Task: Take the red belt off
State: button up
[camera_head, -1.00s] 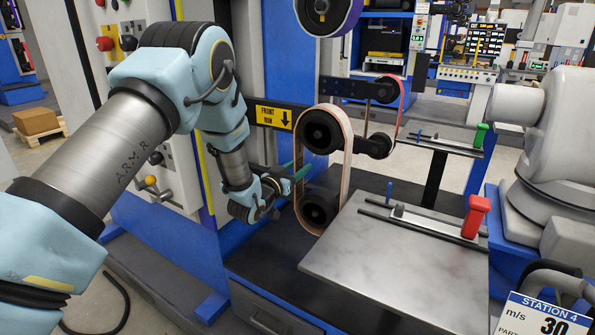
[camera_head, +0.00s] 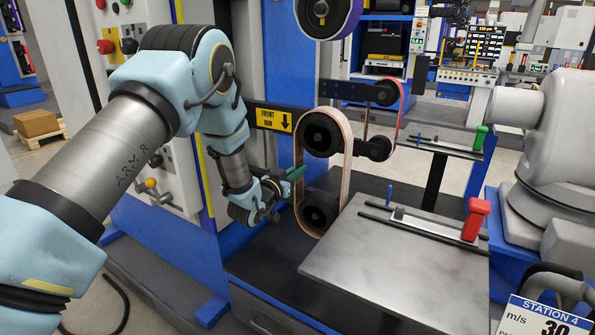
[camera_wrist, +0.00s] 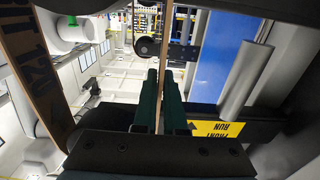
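A long belt loop (camera_head: 346,170) runs around an upper black roller (camera_head: 321,132) and a lower black roller (camera_head: 320,207). It looks pale inside with a reddish edge. Behind it, a smaller red belt (camera_head: 401,100) passes over a rear pulley. My gripper (camera_head: 297,173) is at the left strand of the front loop. In the wrist view its dark green fingers (camera_wrist: 161,100) are close together, with a thin tan strand (camera_wrist: 165,50) edge-on between them; they appear shut on it. Another brown printed strand (camera_wrist: 30,80) shows at left.
A metal plate (camera_head: 375,275) with a rail and a red-handled clamp (camera_head: 475,219) lies right of the rollers. A yellow sign (camera_head: 273,119) is on the bar left of the upper roller. A white machine (camera_head: 550,140) stands at the right.

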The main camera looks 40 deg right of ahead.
grip_shut()
dwell(0.4)
jog(key=shift+r, duration=0.3)
jog(key=shift+r, duration=0.2)
dwell(0.4)
jog(key=b+v, duration=0.1)
jog(key=v, duration=1.2)
dwell(1.2)
jog(key=b+v, duration=0.1)
jog(key=v, duration=0.5)
dwell(0.5)
